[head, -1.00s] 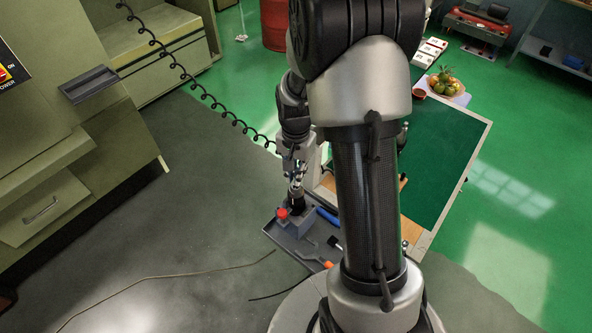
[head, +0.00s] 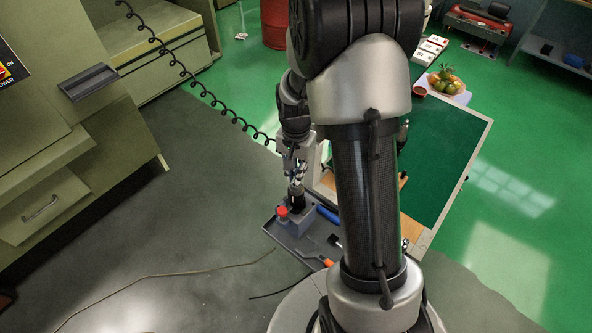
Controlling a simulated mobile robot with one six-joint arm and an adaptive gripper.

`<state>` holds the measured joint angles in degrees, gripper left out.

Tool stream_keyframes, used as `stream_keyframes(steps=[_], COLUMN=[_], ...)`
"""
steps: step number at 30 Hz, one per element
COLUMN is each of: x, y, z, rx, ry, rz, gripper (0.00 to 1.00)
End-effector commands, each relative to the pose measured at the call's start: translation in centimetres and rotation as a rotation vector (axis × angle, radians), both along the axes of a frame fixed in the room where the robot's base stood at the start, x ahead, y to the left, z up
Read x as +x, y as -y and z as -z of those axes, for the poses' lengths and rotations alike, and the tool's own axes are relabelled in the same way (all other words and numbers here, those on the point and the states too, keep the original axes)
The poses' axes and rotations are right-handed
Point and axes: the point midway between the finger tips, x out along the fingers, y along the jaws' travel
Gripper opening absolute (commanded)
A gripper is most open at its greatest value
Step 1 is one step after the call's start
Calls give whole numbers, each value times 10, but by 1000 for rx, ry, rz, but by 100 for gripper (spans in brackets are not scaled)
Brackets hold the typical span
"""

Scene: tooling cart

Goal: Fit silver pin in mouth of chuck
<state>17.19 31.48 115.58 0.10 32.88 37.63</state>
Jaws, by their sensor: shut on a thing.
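The chuck (head: 297,198) is a dark upright cylinder with a silver top. It stands in a grey block on the tray, left of my arm's thick column. My gripper (head: 298,178) points down just above the chuck's mouth and is shut on the silver pin. The pin is very small here and mostly hidden by the fingers. I cannot tell whether its lower end is inside the mouth or just over it.
A red knob (head: 282,212) sits beside the chuck. The grey tray (head: 285,239) also holds a blue-handled tool (head: 327,215) and an orange-tipped tool (head: 328,262). A green-topped table (head: 440,165) with a fruit plate (head: 459,98) lies to the right, partly behind my arm.

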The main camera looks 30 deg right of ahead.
Motion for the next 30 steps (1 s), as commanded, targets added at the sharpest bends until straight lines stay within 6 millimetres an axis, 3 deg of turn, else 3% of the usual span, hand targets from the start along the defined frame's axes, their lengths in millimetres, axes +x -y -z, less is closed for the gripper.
stream_keyframes(steps=[30], x=[0], y=[0], z=[16], rx=[0], ry=[0], rz=[0], gripper=[0])
